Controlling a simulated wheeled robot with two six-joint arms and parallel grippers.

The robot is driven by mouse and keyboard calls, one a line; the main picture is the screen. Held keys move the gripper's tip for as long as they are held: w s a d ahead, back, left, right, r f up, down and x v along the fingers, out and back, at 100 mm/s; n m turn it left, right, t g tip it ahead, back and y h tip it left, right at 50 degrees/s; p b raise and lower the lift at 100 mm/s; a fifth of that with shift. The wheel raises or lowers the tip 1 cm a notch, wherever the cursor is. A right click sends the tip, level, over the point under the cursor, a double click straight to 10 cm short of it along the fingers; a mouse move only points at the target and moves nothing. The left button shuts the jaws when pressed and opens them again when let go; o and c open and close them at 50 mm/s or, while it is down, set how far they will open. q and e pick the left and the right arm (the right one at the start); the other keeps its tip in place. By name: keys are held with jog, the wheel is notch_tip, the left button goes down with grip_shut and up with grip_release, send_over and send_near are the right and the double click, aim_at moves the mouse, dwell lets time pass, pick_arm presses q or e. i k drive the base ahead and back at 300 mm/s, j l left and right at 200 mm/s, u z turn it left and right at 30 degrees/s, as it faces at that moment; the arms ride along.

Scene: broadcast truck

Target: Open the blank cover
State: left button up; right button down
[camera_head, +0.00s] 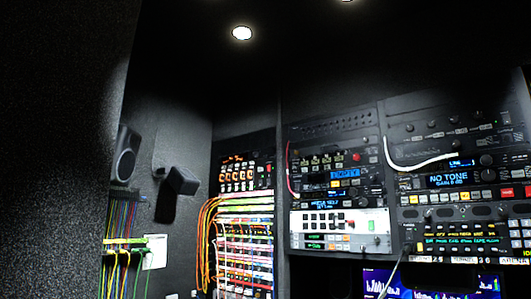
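No piece stands out clearly as the blank cover. Dark, mostly unlit panels sit at the top of the middle rack (335,122) and of the right rack (425,108); I cannot tell whether either is the cover. The picture is dim there, and no open door or lifted panel shows. Neither of my grippers is in view.
The left rack holds a patch panel (243,225) with orange and yellow cables. A white button panel (340,222) sits in the middle rack. A white cable (420,163) loops across the right rack. Speakers (126,155) hang left. Lit monitors (430,284) are below.

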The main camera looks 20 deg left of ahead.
aim_at(373, 139)
jog(key=u, duration=0.2)
jog(key=i+j+z, duration=0.25)
jog(key=i+j, duration=0.2)
jog(key=j, duration=0.2)
jog(key=i+j+z, duration=0.15)
jog(key=j, duration=0.2)
